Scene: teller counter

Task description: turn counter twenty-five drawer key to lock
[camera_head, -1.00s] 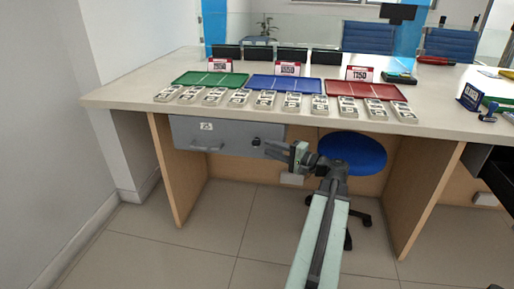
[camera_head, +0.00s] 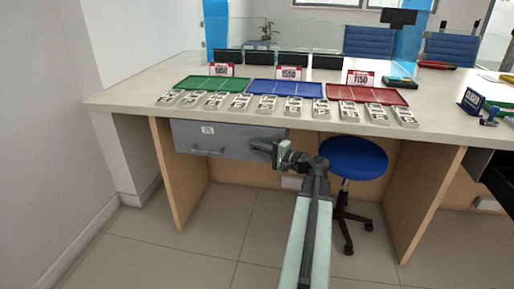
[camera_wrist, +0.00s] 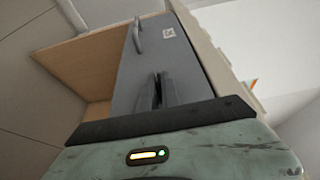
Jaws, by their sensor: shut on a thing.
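The grey drawer (camera_head: 228,136) with a small number label (camera_head: 207,130) and a bar handle (camera_head: 207,152) is closed under the left part of the counter. My gripper (camera_head: 263,146) is at the right end of the drawer front, where the lock is. In the wrist view, the two dark fingers (camera_wrist: 158,92) are close together against the drawer front (camera_wrist: 188,75), with the handle (camera_wrist: 138,36) beyond them. The gripper is shut on the key, which the fingers hide along with the lock. The key's angle cannot be seen.
The counter top (camera_head: 130,92) above holds green (camera_head: 215,83), blue (camera_head: 285,88) and red (camera_head: 365,94) trays, several banknote bundles and price signs. A blue stool (camera_head: 352,158) stands right of my arm. The floor at left is open.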

